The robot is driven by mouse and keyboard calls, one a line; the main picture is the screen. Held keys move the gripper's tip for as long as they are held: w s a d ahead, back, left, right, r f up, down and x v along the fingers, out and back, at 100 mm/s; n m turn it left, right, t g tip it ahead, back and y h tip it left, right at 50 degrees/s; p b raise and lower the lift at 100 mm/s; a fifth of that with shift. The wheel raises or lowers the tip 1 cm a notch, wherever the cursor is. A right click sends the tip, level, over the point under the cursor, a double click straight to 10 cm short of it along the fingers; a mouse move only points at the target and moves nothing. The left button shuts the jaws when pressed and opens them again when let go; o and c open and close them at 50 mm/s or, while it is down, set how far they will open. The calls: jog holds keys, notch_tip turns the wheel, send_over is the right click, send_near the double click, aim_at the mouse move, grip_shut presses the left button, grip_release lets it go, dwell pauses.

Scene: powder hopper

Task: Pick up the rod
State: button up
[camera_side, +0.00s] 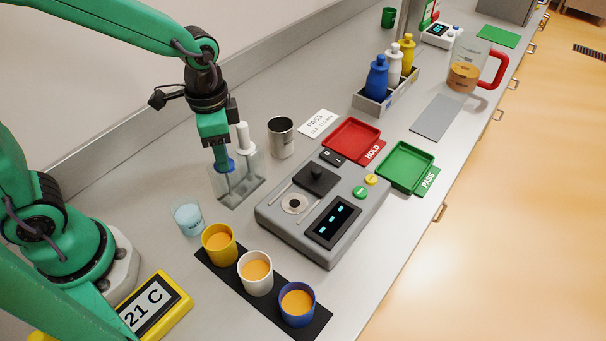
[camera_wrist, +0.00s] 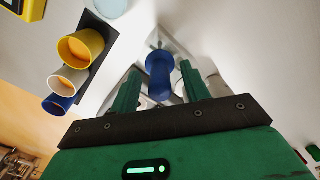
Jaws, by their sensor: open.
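A clear holder (camera_side: 240,186) stands on the bench with a blue-topped rod (camera_side: 224,166) and a white-topped rod (camera_side: 243,138) in it. My gripper (camera_side: 221,154) points down over the blue-topped rod. In the wrist view, the blue top (camera_wrist: 159,72) lies between the two green fingers of my gripper (camera_wrist: 160,80), with a gap on each side. The fingers are open and hold nothing. The lower part of the blue-topped rod is partly hidden by its top in the wrist view.
A metal cup (camera_side: 281,140) stands right of the holder and a clear beaker (camera_side: 187,217) in front of it. Yellow (camera_side: 219,247), white (camera_side: 255,278) and blue (camera_side: 297,309) powder cups stand on a black mat. A grey instrument (camera_side: 278,216) sits to the right.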

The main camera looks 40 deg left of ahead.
dwell(0.3)
jog(key=c, duration=0.9)
jog(key=shift+c, duration=0.2)
notch_tip(320, 180, up, 18)
dwell(0.7)
notch_tip(320, 180, up, 12)
jog(key=shift+f, duration=0.15)
dwell(0.8)
jog(key=shift+d, duration=0.1)
